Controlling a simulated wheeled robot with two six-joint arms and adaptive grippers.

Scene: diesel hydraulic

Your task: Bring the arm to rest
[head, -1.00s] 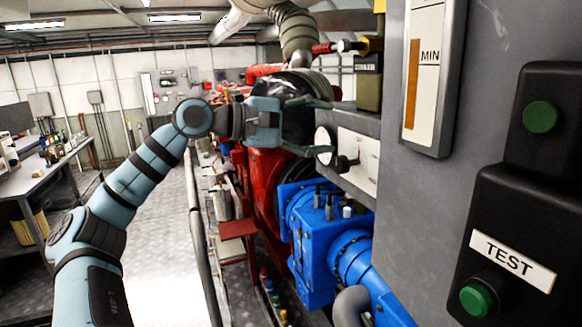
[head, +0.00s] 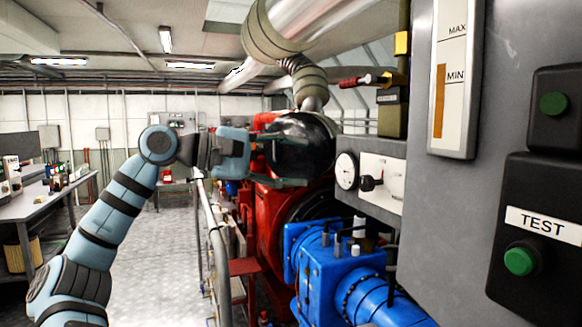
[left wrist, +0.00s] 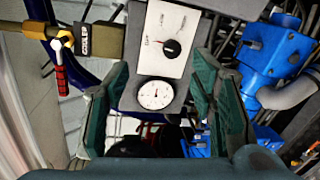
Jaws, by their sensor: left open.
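My left arm (head: 118,212), light blue with black bands, rises from the lower left and bends at a round joint. My left gripper (head: 296,158) points right, open and empty, in front of a dark rounded machine part (head: 312,142). It is left of a white gauge (head: 346,171) and a black knob (head: 370,183), apart from both. In the left wrist view, the open fingers (left wrist: 160,100) frame the gauge (left wrist: 155,95) and the knob panel (left wrist: 168,42), with nothing between them in grip. My right arm and gripper are not in view.
A grey cabinet with a green TEST button (head: 519,262) fills the right side. A blue pump (head: 335,272) and red engine parts (head: 262,222) stand below the gripper. A handrail (head: 216,245) runs beside the clear floor (head: 170,260). A workbench (head: 45,205) stands at left.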

